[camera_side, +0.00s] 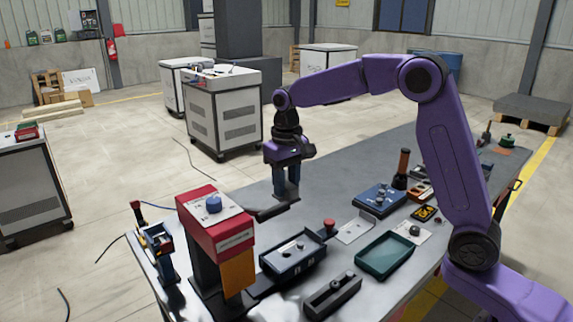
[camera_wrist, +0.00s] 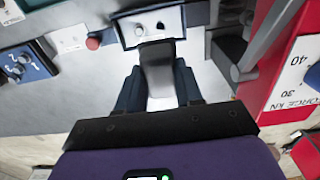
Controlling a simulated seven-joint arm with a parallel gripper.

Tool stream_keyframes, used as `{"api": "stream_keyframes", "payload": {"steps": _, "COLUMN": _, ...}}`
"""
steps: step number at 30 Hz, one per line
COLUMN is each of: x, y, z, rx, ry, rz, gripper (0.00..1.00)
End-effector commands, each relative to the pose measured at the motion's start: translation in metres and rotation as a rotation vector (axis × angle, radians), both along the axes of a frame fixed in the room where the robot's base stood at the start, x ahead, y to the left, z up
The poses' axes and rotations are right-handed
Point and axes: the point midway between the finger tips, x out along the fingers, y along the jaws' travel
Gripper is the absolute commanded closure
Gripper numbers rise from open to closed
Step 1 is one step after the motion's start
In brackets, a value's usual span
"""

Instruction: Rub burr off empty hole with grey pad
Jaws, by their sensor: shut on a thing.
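My gripper (camera_side: 286,188) hangs above the left part of the table, its blue fingers pointing down. In the wrist view its fingers (camera_wrist: 159,92) are shut on a grey block, which I take to be the grey pad (camera_wrist: 158,65). The fixture (camera_side: 292,254) has a light top plate with small round features; it also shows in the wrist view (camera_wrist: 150,25), just beyond the pad's end. A pale knob and a small dark spot, perhaps the empty hole, are on its plate. The burr is too small to make out. The pad appears apart from the plate in the side view.
A red press (camera_side: 215,222) with a blue knob stands close, left of the fixture. A red button (camera_side: 329,224) is beside the fixture. A blue board with knobs (camera_side: 379,198), a green tray (camera_side: 386,256) and a dark block (camera_side: 332,296) stand to the right.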

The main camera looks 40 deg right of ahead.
Motion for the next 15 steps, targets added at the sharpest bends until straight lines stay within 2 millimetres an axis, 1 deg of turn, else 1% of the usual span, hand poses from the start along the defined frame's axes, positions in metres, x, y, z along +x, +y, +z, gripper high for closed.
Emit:
{"api": "stream_keyframes", "payload": {"steps": 1, "x": -0.001, "y": 0.000, "z": -0.014, "rx": -0.002, "ry": 0.008, "rz": 0.001, "gripper": 0.95}}
{"api": "stream_keyframes", "payload": {"steps": 2, "x": -0.002, "y": 0.000, "z": -0.021, "rx": -0.002, "ry": 0.007, "rz": 0.002, "gripper": 0.95}}
{"api": "stream_keyframes", "payload": {"steps": 3, "x": -0.002, "y": 0.000, "z": -0.034, "rx": -0.003, "ry": 0.010, "rz": 0.001, "gripper": 0.95}}
{"api": "stream_keyframes", "payload": {"steps": 9, "x": -0.002, "y": 0.000, "z": -0.087, "rx": -0.002, "ry": 0.007, "rz": 0.002, "gripper": 0.95}}
{"api": "stream_keyframes", "payload": {"steps": 12, "x": -0.001, "y": 0.000, "z": -0.102, "rx": -0.001, "ry": 0.004, "rz": 0.002, "gripper": 0.95}}
{"api": "stream_keyframes", "payload": {"steps": 15, "x": -0.001, "y": 0.000, "z": -0.109, "rx": 0.000, "ry": 0.001, "rz": 0.002, "gripper": 0.95}}
